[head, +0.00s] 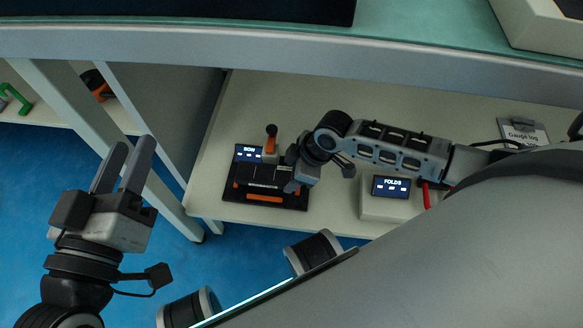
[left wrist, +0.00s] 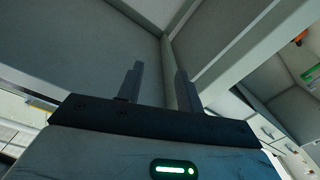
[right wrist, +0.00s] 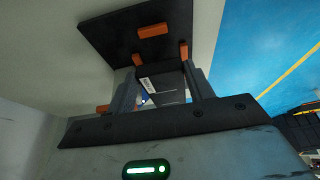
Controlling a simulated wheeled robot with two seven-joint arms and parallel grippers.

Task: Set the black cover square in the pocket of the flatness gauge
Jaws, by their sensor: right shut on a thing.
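The flatness gauge is a black plate with orange stops (head: 265,199) on the lower shelf, with an orange post and black knob at its back. My right gripper (head: 292,176) is at the gauge's right side, shut on the black cover (head: 266,174), which appears to lie over the gauge between its orange stops. In the right wrist view the dark cover (right wrist: 170,88) with a white label is between the fingers, and the gauge plate (right wrist: 112,32) shows beyond. Whether the cover is seated in the pocket is hidden. My left gripper (head: 131,147) is open and empty, left of the shelf.
A small display reading BOW (head: 248,153) stands at the gauge's back left. A box with a FOLDS display (head: 391,187) and a red pen-like thing (head: 426,195) are to the right. A gauge log clipboard (head: 524,132) lies at the back right. An upper bench edge (head: 300,50) overhangs the shelf.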

